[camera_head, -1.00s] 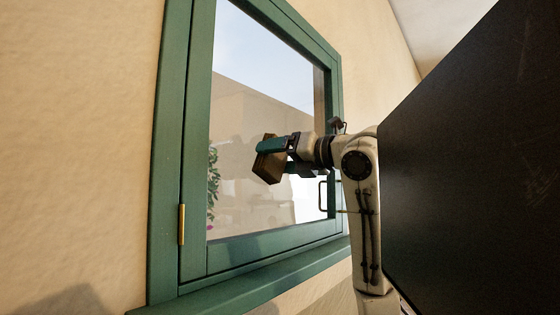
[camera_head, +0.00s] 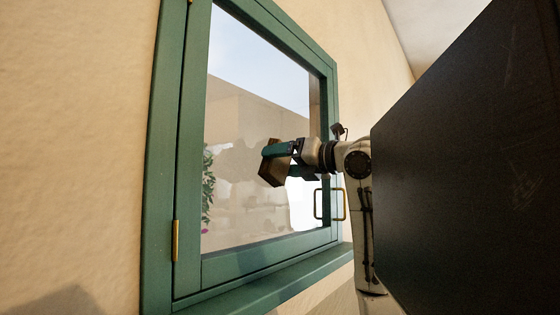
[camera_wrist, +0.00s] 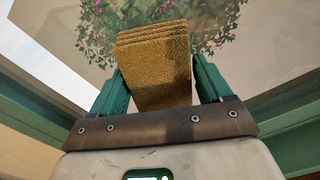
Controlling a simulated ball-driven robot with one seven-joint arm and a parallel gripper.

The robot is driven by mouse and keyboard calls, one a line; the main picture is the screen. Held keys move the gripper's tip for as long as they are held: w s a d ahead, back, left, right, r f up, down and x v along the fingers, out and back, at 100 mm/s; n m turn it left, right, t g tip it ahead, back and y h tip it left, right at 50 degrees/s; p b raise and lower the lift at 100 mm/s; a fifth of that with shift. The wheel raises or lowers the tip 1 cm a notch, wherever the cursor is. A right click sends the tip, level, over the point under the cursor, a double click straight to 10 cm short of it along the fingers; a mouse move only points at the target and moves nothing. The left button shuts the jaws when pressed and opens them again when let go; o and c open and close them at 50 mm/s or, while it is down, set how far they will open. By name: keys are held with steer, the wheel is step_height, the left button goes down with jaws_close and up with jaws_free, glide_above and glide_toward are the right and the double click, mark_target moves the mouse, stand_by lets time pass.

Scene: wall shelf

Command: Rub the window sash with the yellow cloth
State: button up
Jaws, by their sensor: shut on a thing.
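The yellow cloth (camera_wrist: 155,65) is a folded, thick pad, brownish-yellow in the wrist view. My gripper (camera_wrist: 155,90) is shut on it, with one green finger on each side. In the head view the cloth (camera_head: 274,170) looks dark brown at the tip of my gripper (camera_head: 279,157), in front of the glass. The window sash (camera_head: 190,160) is a green frame around a large pane, with a brass hinge at lower left and a brass handle at right. I cannot tell whether the cloth touches the glass.
A green sill (camera_head: 265,290) juts out below the window. A large dark panel (camera_head: 470,180) fills the right side of the head view. The brass handle (camera_head: 338,204) stands out near my arm. A flowering plant (camera_wrist: 150,25) shows through or in the glass.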

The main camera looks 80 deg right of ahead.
steer(key=s+d+p, duration=0.3)
steer(key=s+d, duration=0.3)
steer(key=d, duration=0.5)
stand_by(1.2)
steer(key=shift+s, duration=0.1)
steer(key=b+v, duration=0.1)
steer(key=v, duration=0.5)
stand_by(0.4)
steer(key=shift+v, duration=1.5)
